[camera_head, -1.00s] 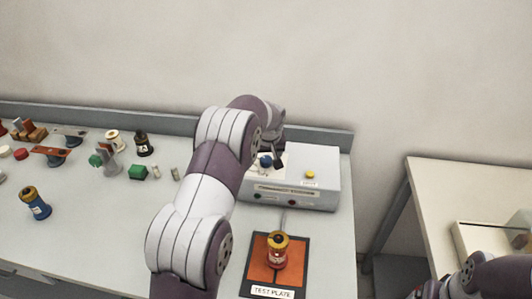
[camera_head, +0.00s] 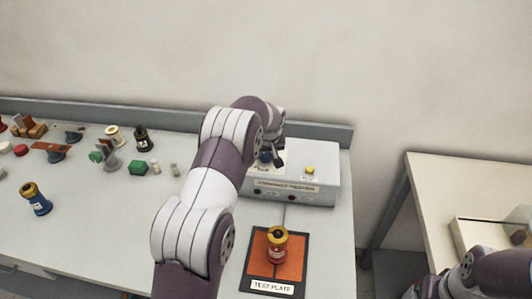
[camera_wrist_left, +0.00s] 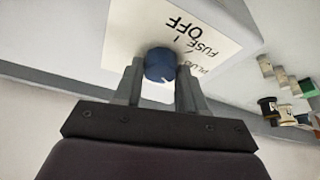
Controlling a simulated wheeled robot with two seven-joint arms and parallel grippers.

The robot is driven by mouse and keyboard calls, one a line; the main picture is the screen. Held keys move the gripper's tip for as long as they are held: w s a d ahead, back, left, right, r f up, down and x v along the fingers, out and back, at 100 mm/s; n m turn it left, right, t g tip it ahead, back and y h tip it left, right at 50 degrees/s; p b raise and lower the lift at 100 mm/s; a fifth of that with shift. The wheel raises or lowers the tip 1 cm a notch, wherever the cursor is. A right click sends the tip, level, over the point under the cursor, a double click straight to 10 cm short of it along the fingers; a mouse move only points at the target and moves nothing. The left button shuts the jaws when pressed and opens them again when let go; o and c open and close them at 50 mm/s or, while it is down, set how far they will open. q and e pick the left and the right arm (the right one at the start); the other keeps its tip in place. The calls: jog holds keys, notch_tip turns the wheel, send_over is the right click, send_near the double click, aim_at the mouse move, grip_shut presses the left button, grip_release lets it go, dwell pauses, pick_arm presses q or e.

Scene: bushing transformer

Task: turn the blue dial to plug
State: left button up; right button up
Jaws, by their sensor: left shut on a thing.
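The blue dial (camera_wrist_left: 160,65) sits on a white label (camera_wrist_left: 190,30) with the words OFF, FUSE and PLUG, on the grey tester box (camera_head: 318,178). In the left wrist view the dial is between the two fingers of my left gripper (camera_wrist_left: 160,82), which is shut on it. A pale mark shows on the dial's lower edge. In the head view the left gripper (camera_head: 275,157) is at the box's top left, and the dial (camera_head: 265,157) is partly hidden by it. My right arm shows at the lower right; its gripper is not clearly seen.
A yellow button (camera_head: 310,170) is on the box to the right of the dial. In front is the test plate (camera_head: 260,250) with a yellow and red bushing (camera_head: 277,246). Several small parts and a blue bushing (camera_head: 36,199) stand at the left. A side table (camera_head: 440,190) is at the right.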

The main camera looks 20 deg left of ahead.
pick_arm(q)
jog(key=shift+w+f+n+y+b, duration=0.1)
jog(key=shift+f+n+y+b, duration=0.25)
jog(key=shift+n+b, duration=0.7)
jog(key=shift+r+n+g+y+b, duration=0.2)
jog(key=shift+n+g+y+b, duration=0.1)
jog(key=shift+n+b, duration=0.35)
jog(key=shift+d+n, duration=0.1)
jog(key=shift+n, duration=0.2)
jog(key=shift+r+n+g+y, duration=0.25)
jog(key=shift+r+n+g, duration=0.15)
jog(key=shift+n, duration=0.3)
jog(key=shift+r+n+p, duration=0.1)
jog(key=shift+n+p, duration=0.5)
jog(key=shift+p, duration=0.55)
jog(key=shift+w+f+n+g+p, duration=0.1)
jog(key=shift+f+n+g+p, duration=0.25)
jog(key=shift+p, duration=0.7)
jog(key=shift+n, duration=0.25)
jog(key=o, duration=1.1)
jog(key=shift+c, duration=0.2)
